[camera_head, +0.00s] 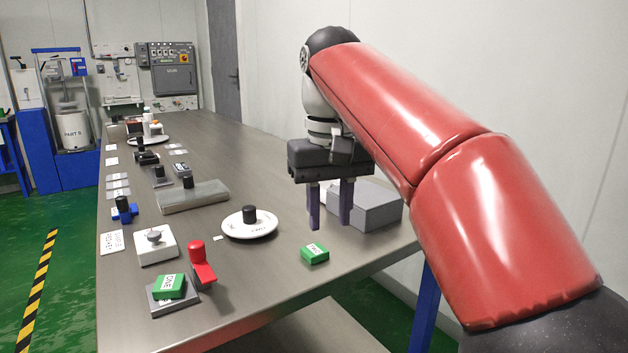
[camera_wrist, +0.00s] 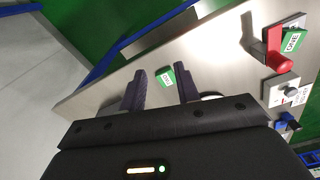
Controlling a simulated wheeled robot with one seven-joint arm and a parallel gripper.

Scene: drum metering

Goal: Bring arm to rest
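My gripper (camera_head: 330,205) hangs above the right part of the metal table, fingers pointing down and apart, with nothing between them. In the wrist view the two fingers (camera_wrist: 160,90) stand clearly separated. My red-covered arm reaches in from the lower right, bent at the elbow. A green block (camera_head: 314,253) lies on the table below and slightly left of the gripper. It also shows in the wrist view (camera_wrist: 166,77), beyond the fingertips and apart from them.
A grey box (camera_head: 375,207) stands behind the fingers near the wall. A white round dish (camera_head: 240,230) with a black knob, a red-handled piece (camera_head: 199,262) and another green block (camera_head: 168,287) on a grey plate are to the left. The table's (camera_head: 270,290) front right is bare.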

